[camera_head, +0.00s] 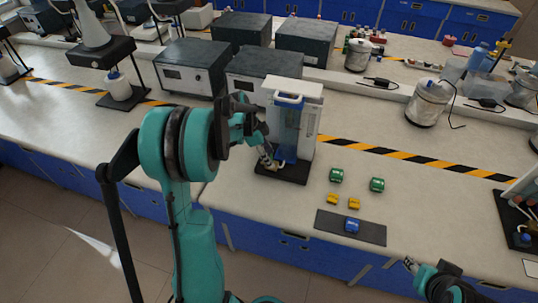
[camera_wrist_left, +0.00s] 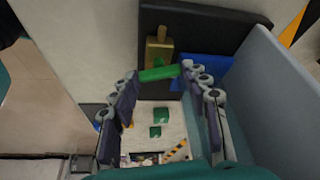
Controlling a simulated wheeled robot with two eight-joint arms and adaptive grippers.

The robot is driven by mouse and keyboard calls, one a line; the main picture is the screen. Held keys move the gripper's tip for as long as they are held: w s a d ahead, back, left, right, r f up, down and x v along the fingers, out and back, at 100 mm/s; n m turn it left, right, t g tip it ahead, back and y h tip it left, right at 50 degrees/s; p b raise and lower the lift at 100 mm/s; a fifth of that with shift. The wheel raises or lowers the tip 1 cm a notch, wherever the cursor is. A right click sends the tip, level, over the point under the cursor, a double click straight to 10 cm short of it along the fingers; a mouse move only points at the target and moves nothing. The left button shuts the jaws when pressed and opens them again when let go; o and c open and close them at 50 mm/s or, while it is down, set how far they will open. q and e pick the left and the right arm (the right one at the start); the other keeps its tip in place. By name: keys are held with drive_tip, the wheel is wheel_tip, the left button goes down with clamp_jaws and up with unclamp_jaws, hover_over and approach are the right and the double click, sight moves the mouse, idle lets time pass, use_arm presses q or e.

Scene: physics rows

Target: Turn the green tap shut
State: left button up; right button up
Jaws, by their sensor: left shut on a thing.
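The green tap handle (camera_wrist_left: 159,74) shows in the left wrist view as a short bar beside a brass fitting (camera_wrist_left: 158,50) on a dark base. My left gripper (camera_wrist_left: 160,78) has its fingertips at the two ends of the handle and is shut on it. In the head view my left gripper (camera_head: 270,162) is low at the front left of a white upright apparatus (camera_head: 307,92) on a black base (camera_head: 284,174). The handle is hidden there. My right gripper (camera_head: 408,264) is at the lower right, away from the apparatus; its jaw opening is unclear.
Green pieces (camera_head: 336,175), yellow pieces (camera_head: 354,203) and a dark mat (camera_head: 325,223) bearing a blue piece (camera_head: 352,226) lie right of the apparatus. Grey boxes (camera_head: 262,75) stand behind it. A metal canister (camera_head: 427,104) is farther right. Bench top between them is clear.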

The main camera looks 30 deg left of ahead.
use_arm(q)
drive_tip(key=shift+w+a+m+g, duration=0.15)
drive_tip(key=shift+m+g, duration=0.65)
drive_tip(key=shift+m, duration=1.1)
drive_tip(key=shift+h, duration=0.3)
drive_tip(key=o, duration=1.2)
drive_tip(key=shift+c, duration=0.2)
drive_tip(key=shift+p, duration=0.3)
drive_tip(key=shift+r, duration=0.1)
drive_tip(key=v, duration=1.1)
drive_tip(key=shift+r, duration=0.35)
